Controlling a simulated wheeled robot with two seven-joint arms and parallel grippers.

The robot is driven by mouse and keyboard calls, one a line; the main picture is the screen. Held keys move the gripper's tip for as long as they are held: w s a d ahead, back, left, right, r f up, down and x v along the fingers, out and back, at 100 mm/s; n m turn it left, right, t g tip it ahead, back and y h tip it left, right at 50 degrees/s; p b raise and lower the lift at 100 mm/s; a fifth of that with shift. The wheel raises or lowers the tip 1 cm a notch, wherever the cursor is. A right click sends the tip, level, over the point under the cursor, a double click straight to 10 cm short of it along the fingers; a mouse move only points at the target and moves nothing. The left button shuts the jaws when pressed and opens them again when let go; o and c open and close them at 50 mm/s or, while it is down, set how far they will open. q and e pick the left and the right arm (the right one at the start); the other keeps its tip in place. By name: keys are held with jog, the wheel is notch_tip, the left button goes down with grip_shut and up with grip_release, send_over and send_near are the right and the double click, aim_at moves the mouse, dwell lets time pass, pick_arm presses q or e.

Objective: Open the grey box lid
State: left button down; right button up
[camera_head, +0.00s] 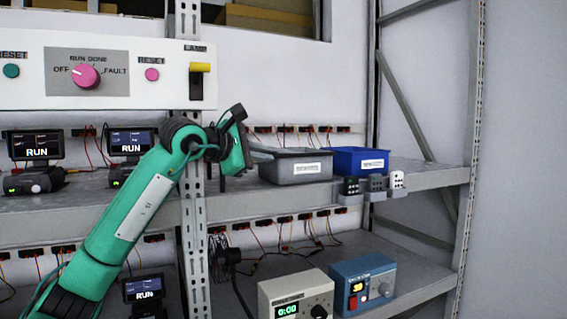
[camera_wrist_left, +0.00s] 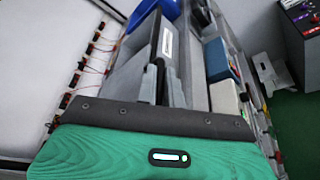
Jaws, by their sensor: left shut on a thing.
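The grey box (camera_head: 295,173) with a white label sits on the upper shelf. Its label also shows in the left wrist view (camera_wrist_left: 167,41). My left gripper (camera_head: 262,152) reaches it from the left, at the upper left end of the box. In the left wrist view its two dark fingers (camera_wrist_left: 156,82) are close together at the box's top edge. They are shut on what looks like the edge of the grey box lid; the contact is small and partly hidden. How far the lid is raised cannot be told. My right gripper is out of view.
A blue bin (camera_head: 358,160) stands right of the grey box. Small switch blocks (camera_head: 375,184) sit at the shelf's front edge. A control panel (camera_head: 110,72) is at the upper left. A cream timer (camera_head: 296,297) and a blue unit (camera_head: 363,284) stand on the lower shelf.

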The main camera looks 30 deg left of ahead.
pick_arm(q)
jog(key=shift+w+d, duration=0.1)
jog(key=shift+w, duration=0.05)
jog(key=c, duration=1.5)
grip_release()
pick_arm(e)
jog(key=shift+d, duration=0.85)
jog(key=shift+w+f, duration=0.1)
